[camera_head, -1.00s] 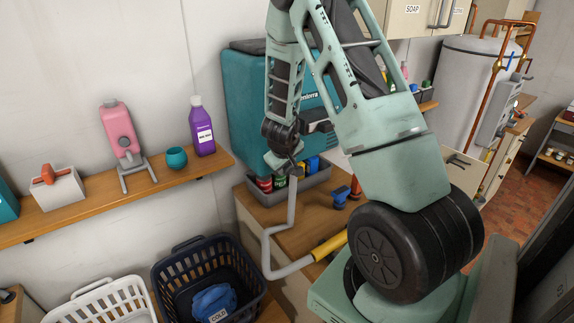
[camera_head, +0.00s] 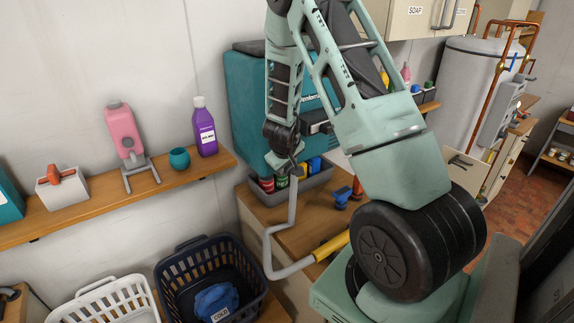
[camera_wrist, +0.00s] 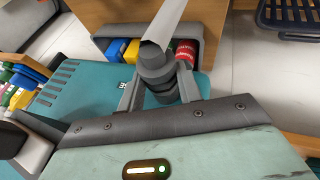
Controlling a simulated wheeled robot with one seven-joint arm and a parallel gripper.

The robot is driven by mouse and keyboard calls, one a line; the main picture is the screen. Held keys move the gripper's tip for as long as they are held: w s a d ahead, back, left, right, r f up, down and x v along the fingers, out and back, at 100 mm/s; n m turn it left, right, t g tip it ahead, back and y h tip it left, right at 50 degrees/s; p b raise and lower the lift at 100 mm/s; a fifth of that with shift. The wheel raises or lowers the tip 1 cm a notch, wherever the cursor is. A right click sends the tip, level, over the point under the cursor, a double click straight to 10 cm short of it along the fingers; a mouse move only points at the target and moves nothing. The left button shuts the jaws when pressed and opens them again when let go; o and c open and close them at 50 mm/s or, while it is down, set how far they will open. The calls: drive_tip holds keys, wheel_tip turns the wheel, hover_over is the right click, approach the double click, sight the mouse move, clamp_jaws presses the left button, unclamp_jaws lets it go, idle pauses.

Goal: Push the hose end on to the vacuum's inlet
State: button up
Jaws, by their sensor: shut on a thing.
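The grey hose (camera_head: 267,245) rises in bends from a yellow section (camera_head: 331,244) on the wooden top to my gripper (camera_head: 285,165). In the wrist view, my gripper (camera_wrist: 158,92) is shut on the dark cuff of the hose end (camera_wrist: 157,65), with a finger on each side. A large teal box with partly hidden lettering (camera_head: 243,105), seemingly the vacuum, stands behind my arm. Its teal, slotted surface (camera_wrist: 80,88) also shows in the wrist view. My arm covers much of its front. I cannot make out the inlet or whether the hose end touches anything.
A grey bin (camera_head: 318,182) with red, blue and yellow containers stands below the gripper. A blue tool (camera_head: 342,198) lies on the wooden top. A dark basket (camera_head: 185,258) and a white basket (camera_head: 103,302) are at lower left. A wall shelf (camera_head: 95,211) holds several items.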

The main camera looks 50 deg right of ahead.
drive_tip(key=shift+w, duration=0.1)
drive_tip(key=o, duration=1)
drive_tip(key=p+v, duration=0.5)
drive_tip(key=v, duration=1.2)
drive_tip(key=shift+r, duration=0.15)
drive_tip(key=shift+a, duration=0.1)
